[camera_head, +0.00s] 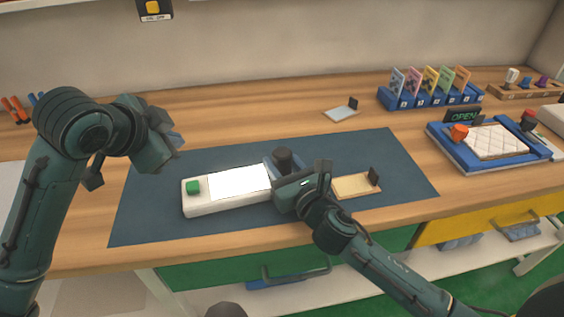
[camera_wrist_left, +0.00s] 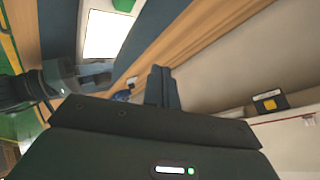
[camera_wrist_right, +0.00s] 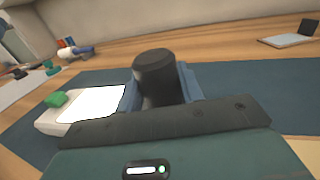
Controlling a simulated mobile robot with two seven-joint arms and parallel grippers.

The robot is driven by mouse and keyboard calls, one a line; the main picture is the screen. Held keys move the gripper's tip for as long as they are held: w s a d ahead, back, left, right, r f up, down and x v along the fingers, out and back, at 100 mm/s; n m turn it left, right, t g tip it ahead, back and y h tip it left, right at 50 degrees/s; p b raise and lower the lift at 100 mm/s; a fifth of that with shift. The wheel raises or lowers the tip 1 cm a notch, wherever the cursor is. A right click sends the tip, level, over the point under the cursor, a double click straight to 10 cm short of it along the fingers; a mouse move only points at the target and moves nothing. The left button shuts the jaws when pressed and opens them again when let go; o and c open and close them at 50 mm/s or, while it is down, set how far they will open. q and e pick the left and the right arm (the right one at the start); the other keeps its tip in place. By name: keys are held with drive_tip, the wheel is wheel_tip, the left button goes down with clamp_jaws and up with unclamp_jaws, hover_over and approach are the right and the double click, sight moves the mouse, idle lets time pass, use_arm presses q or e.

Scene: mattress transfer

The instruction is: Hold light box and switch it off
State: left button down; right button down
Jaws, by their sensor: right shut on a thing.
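The light box (camera_head: 228,207) lies on the dark blue mat, a white slab with a bright lit panel (camera_head: 240,182). A green button (camera_head: 193,187) is on its left end and a dark cylindrical knob (camera_head: 283,158) stands at its right end. My right gripper (camera_head: 284,168) is shut on the knob; the right wrist view shows the knob (camera_wrist_right: 156,75) between its fingers. My left gripper (camera_head: 174,142) is raised above and behind the button end, apart from the box. Its fingers (camera_wrist_left: 163,88) are together and empty. The lit panel (camera_wrist_left: 108,33) also shows in the left wrist view.
The mat (camera_head: 385,155) has free room behind the box. A small tan plate with a black clip (camera_head: 356,186) lies right of my right gripper. A blue tray with a quilted mattress (camera_head: 495,142), a card rack (camera_head: 430,100) and an OPEN sign (camera_head: 463,115) stand further right.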

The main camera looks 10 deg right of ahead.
sight(193, 181)
use_arm(q)
drive_tip(key=shift+s+d+f, duration=0.1)
drive_tip(key=shift+f, duration=2.1)
drive_tip(key=shift+s+d+f, duration=0.1)
drive_tip(key=shift+f, duration=2.1)
use_arm(e)
drive_tip(key=shift+r, duration=0.1)
use_arm(q)
drive_tip(key=shift+f, duration=0.75)
drive_tip(key=shift+r, duration=0.75)
